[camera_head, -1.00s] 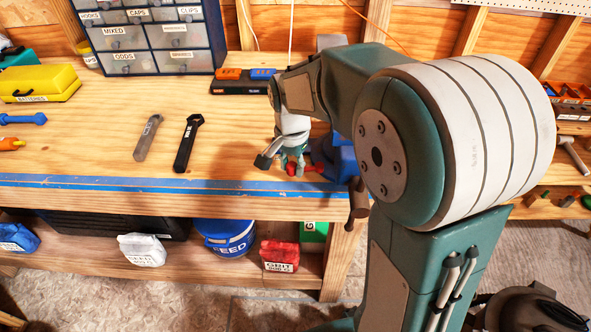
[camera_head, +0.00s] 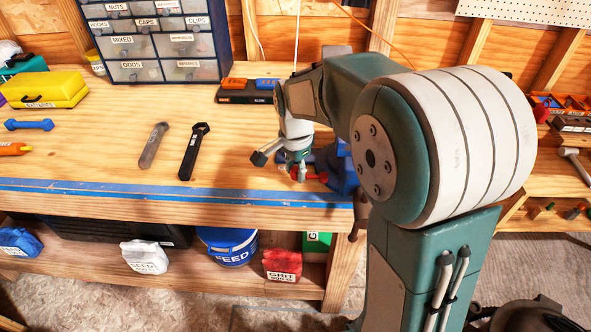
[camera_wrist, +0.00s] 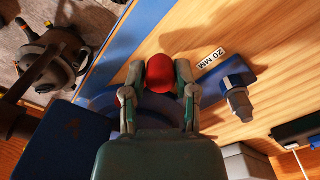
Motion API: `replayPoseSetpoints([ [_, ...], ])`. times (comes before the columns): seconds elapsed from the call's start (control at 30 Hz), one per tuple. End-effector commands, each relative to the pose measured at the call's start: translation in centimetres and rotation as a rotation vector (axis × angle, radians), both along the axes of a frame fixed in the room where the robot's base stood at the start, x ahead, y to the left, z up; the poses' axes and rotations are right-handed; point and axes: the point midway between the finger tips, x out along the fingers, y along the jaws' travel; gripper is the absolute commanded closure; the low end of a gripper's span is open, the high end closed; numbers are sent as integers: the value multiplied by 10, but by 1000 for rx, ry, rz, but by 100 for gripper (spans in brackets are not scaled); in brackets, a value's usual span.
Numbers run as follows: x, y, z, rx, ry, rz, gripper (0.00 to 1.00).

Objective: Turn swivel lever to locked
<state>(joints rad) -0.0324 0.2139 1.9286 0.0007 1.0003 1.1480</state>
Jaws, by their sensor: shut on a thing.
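The swivel lever is a red handle with a round red knob (camera_wrist: 160,73), seen low at the blue bench vise (camera_head: 345,172). In the wrist view the knob sits between the two fingers of my gripper (camera_wrist: 161,82), which are shut on it. More red shows beside the left finger. The vise's blue body (camera_wrist: 60,142) and curved base lie around and behind the fingers. In the head view my gripper (camera_head: 298,168) points down at the red lever (camera_head: 318,177), just left of the vise. The arm hides part of the vise. Any locked marking is not visible.
Two flat tools (camera_head: 192,152) lie on the bench to the left. A black holder (camera_head: 240,92) stands behind. Blue tape (camera_head: 120,194) lines the front edge.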

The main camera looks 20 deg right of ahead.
Motion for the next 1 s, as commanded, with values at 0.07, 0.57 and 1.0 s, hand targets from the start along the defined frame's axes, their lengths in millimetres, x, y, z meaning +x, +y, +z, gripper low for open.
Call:
replayPoseSetpoints([
  [0.07,1,0,-2,0,-3,2,58],
  [0.57,1,0,3,0,-4,2,29],
  [1.0,2,1,84,-1,-5,2,29],
])
